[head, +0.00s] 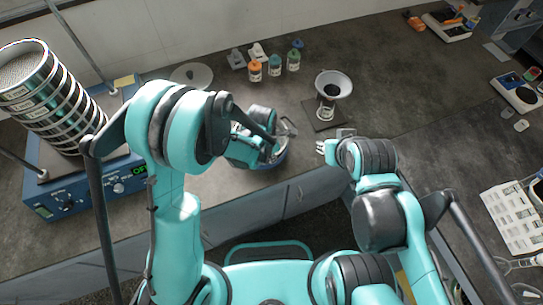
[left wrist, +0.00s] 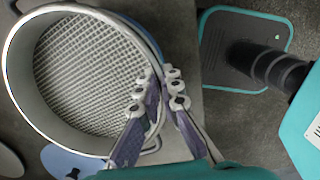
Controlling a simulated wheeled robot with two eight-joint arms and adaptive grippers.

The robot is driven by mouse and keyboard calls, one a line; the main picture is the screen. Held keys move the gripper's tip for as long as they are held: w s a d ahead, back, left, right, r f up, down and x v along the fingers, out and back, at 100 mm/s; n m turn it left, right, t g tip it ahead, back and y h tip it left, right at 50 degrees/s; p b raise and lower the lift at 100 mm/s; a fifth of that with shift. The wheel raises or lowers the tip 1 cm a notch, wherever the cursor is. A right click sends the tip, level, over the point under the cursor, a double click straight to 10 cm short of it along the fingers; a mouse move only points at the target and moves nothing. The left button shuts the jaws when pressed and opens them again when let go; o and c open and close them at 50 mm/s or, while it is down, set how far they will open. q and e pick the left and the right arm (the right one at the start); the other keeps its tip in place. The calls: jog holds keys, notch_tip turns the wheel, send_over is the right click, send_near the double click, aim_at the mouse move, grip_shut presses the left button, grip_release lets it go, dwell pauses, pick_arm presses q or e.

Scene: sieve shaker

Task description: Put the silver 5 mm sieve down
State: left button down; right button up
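The silver sieve (left wrist: 85,75) fills the left of the left wrist view, with a coarse wire mesh inside a round metal wall. My left gripper (left wrist: 158,90) has its fingers on either side of the sieve's rim, shut on it. In the head view my left gripper (head: 275,142) is over the front part of the counter, and my arm hides most of the sieve. My right gripper (head: 324,147) is a little to the right, apart from it; its fingers are too small to judge.
A stack of sieves (head: 45,100) stands on the blue shaker (head: 75,185) at the left. Small bottles (head: 274,66) and a funnel on a stand (head: 333,84) are behind my left gripper. A pale round disc (head: 192,76) lies on the counter. Bare counter shows at centre right.

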pick_arm(q)
jog(key=shift+f, duration=0.1)
jog(key=c, duration=2.1)
grip_release()
jog(key=o, duration=0.4)
